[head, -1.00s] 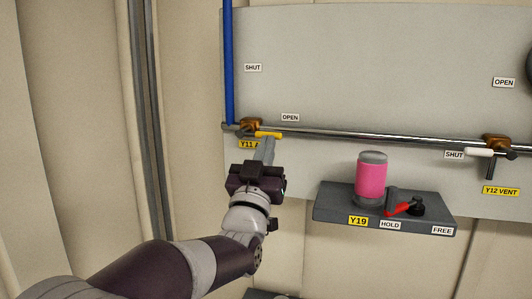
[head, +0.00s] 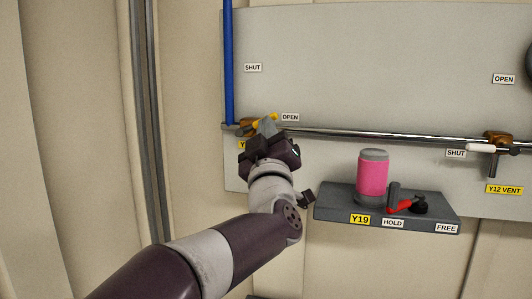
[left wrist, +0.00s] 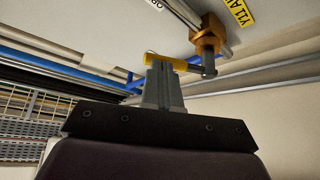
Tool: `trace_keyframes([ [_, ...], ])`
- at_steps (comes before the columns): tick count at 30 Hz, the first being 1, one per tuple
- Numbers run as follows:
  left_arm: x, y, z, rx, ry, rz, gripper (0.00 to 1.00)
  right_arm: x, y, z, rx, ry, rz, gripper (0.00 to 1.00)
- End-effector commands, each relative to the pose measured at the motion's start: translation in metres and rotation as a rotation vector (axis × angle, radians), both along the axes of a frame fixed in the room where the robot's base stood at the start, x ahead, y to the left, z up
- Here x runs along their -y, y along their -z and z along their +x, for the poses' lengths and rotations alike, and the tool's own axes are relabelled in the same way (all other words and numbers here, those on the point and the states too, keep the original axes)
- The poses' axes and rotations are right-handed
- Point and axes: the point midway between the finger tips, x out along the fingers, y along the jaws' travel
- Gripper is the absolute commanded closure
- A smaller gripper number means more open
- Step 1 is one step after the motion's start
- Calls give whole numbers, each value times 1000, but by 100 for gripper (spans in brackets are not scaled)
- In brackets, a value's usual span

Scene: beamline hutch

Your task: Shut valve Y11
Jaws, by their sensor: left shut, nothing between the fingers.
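Valve Y11 has a brass body (head: 246,125) on the pipe at the left of the grey panel. Its yellow handle (head: 270,117) tilts up to the right, near the OPEN label (head: 290,117). The SHUT label (head: 253,67) is higher, above the valve. My left gripper (head: 267,127) is shut with nothing between its fingers. Its tips are at the handle, from below. In the left wrist view the yellow handle (left wrist: 165,62) crosses at the fingertips (left wrist: 162,72), beside the brass body (left wrist: 208,32); contact looks likely. The Y11 label is mostly hidden by my gripper in the head view.
A blue pipe (head: 228,62) rises left of the valve. To the right, a grey shelf (head: 335,205) bears a pink cylinder (head: 372,177) and a red lever (head: 400,207) labelled Y19. Y12 VENT's white handle (head: 480,148) is farther right.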

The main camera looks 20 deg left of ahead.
Motion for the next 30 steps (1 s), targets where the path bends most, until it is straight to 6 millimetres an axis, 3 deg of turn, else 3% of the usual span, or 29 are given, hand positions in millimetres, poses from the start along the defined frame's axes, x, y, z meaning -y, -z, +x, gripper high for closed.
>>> trace_keyframes([
  [13,-11,-29,1,-15,2,-411,100,0,-26,0,0,0,0,57],
  [24,-28,-41,1,-14,-2,-402,100,0,-30,0,0,0,0,57],
  [30,-28,-41,1,-16,0,-400,100,0,-30,0,0,0,0,57],
])
